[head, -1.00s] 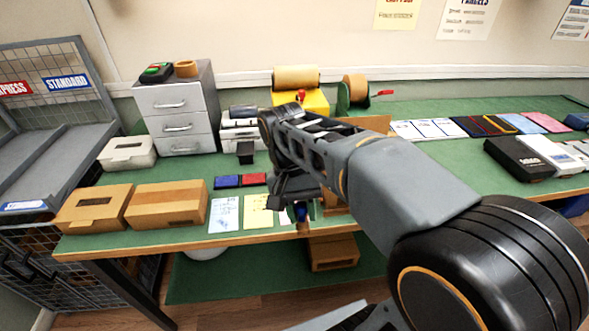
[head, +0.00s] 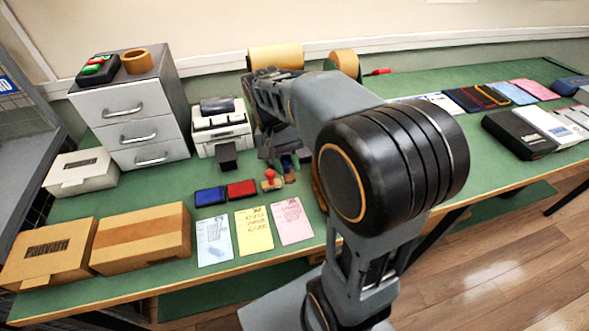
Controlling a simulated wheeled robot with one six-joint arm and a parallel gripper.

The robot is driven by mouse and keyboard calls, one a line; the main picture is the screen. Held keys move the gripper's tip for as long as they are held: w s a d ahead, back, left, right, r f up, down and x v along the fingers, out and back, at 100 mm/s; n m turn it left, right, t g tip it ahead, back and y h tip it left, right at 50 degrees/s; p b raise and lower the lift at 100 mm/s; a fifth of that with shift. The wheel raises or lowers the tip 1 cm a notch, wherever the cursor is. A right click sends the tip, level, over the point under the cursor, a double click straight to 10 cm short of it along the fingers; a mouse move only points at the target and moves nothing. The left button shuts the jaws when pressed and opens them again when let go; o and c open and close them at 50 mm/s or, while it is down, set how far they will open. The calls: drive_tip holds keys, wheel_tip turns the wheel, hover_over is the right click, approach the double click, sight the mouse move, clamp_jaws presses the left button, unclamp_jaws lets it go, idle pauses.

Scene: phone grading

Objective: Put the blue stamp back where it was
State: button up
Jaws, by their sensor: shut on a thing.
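My gripper (head: 285,158) points down over the green table, behind the pink sheet. It is shut on the blue stamp (head: 287,164), which is small and partly hidden by the fingers. The stamp is just right of the red stamp (head: 269,181), which stands upright on the table. Whether the blue stamp touches the surface I cannot tell. The blue ink pad (head: 210,196) and red ink pad (head: 242,189) lie to the left.
A white-blue sheet (head: 214,241), yellow sheet (head: 254,230) and pink sheet (head: 291,221) lie along the front edge. Cardboard boxes (head: 140,238) are at left. A label printer (head: 220,128) and grey drawers (head: 130,110) stand behind. My arm hides the table to the right.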

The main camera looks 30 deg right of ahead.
drive_tip(key=w+d+f, duration=0.1)
drive_tip(key=f, duration=0.1)
drive_tip(key=w+d+f, duration=0.3)
drive_tip(key=f, duration=0.1)
drive_tip(key=shift+w+d, duration=0.15)
drive_tip(key=shift+w+d+f, duration=0.15)
drive_tip(key=shift+f, duration=1.65)
drive_tip(key=shift+f+b, duration=0.15)
drive_tip(key=shift+b, duration=0.15)
drive_tip(key=o, duration=0.8)
